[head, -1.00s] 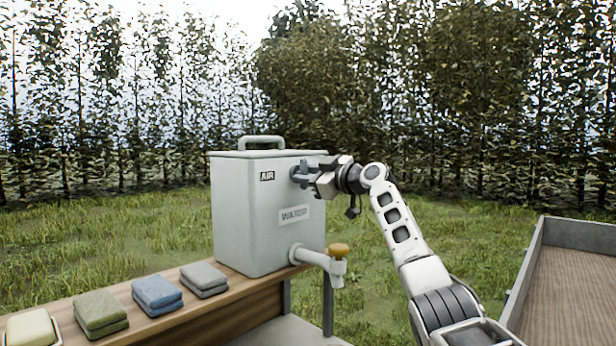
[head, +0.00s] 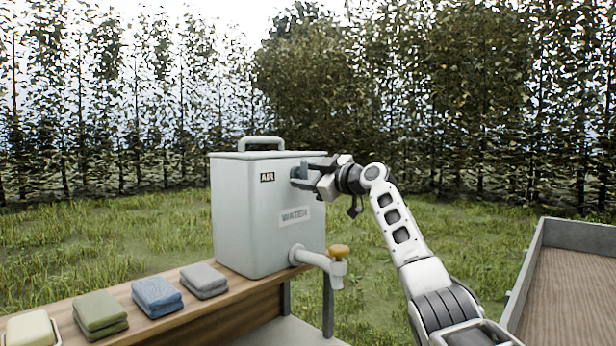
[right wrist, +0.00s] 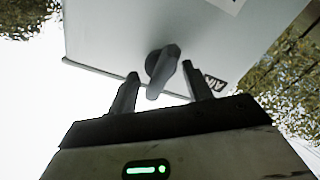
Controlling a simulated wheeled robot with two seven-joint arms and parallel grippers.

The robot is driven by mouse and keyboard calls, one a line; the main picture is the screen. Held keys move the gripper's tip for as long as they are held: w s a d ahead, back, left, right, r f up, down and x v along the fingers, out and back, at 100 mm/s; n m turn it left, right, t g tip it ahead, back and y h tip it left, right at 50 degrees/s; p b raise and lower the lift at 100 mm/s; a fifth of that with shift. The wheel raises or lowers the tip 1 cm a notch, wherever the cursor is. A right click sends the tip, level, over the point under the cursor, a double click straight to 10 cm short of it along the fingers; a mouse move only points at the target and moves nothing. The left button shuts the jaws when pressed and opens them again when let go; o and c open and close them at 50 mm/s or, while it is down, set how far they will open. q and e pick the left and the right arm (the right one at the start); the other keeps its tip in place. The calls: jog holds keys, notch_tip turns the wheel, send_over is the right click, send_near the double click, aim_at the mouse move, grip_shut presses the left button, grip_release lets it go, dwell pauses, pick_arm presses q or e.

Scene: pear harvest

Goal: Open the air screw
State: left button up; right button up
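The air screw (head: 299,172) is a grey-blue winged knob on the upper right side of the pale water tank (head: 240,215), beside the AIR label (head: 267,177). In the right wrist view the air screw (right wrist: 163,72) stands between my two dark fingers, its wing tilted. My right gripper (head: 316,174) is open at the screw, with a finger on each side and narrow gaps showing. In the head view the gripper partly hides the screw. My left gripper is not in view.
The tank stands on a wooden bench (head: 240,296) with folded cloths (head: 157,296) and a pale soap bar (head: 30,332). A trailer-like tray (head: 570,285) is at right.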

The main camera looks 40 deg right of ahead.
jog(key=shift+s+d+f+b, duration=0.1)
jog(key=shift+s+f+b, duration=0.05)
jog(key=shift+s+b, duration=0.3)
pick_arm(q)
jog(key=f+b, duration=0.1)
jog(key=b, duration=0.1)
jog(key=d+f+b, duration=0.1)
jog(key=b, duration=0.3)
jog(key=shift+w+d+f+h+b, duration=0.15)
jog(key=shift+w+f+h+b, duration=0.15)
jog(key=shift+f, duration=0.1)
pick_arm(e)
jog(key=s+d, duration=0.1)
jog(key=s, duration=1.4)
jog(key=shift+d, duration=0.1)
